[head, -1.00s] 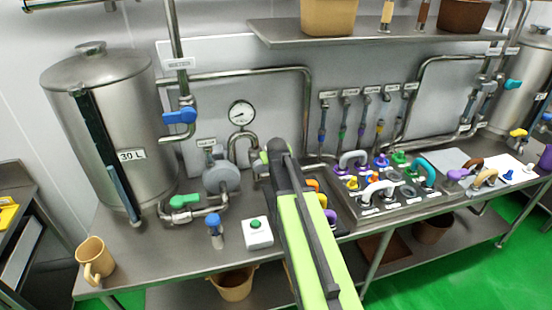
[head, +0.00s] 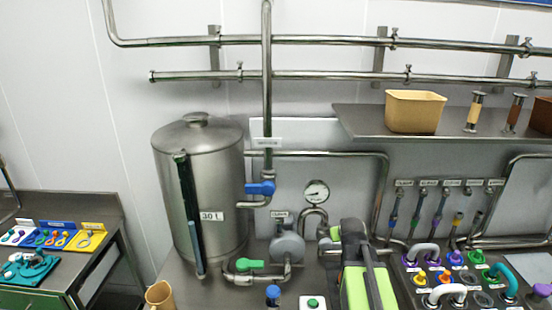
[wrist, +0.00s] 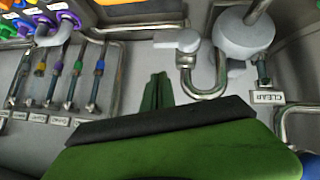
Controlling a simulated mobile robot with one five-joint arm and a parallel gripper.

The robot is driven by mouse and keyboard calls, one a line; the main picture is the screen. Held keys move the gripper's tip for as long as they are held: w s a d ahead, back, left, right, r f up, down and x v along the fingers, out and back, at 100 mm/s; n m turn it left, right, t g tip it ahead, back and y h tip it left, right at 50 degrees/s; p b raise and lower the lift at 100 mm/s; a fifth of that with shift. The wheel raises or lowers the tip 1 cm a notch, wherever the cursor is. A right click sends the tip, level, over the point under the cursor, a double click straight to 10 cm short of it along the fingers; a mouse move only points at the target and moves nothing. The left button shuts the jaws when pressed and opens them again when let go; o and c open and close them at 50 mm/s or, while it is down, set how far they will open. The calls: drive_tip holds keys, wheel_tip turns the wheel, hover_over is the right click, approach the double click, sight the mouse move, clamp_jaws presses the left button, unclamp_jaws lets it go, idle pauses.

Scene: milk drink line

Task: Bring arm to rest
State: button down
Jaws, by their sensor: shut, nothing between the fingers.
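My gripper (wrist: 158,82) shows in the wrist view as dark green fingers closed together and empty. Ahead of it is the grey wall panel with pipes, seen upside down. The fingers touch nothing that I can make out. In the head view my green and black arm (head: 366,285) rises from the bottom edge in front of the bench, right of the grey pump (head: 288,246). The fingertips are not clear in that view.
A steel 30 L tank (head: 222,244) stands left of the arm. A fittings tray with coloured parts (head: 447,280) lies to the right. A tan mug (head: 160,295) stands at the front left. A shelf (head: 365,122) with a beige bin (head: 415,110) hangs above.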

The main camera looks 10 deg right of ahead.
drive_tip(key=a+f+n+y+b, duration=0.1)
drive_tip(key=a+f+y+b, duration=0.1)
drive_tip(key=a+f+b, duration=0.65)
drive_tip(key=s+a+f+g+b, duration=0.2)
drive_tip(key=s+a+f+g, duration=0.2)
drive_tip(key=s+a+f, duration=0.45)
drive_tip(key=s+a+f+g+y, duration=0.1)
drive_tip(key=s+g, duration=0.3)
drive_tip(key=s, duration=0.5)
drive_tip(key=shift+s+a+f+m+g+p, duration=0.3)
drive_tip(key=shift+s+a+f+g+p, duration=0.1)
drive_tip(key=shift+a, duration=0.15)
drive_tip(key=shift+d, duration=0.15)
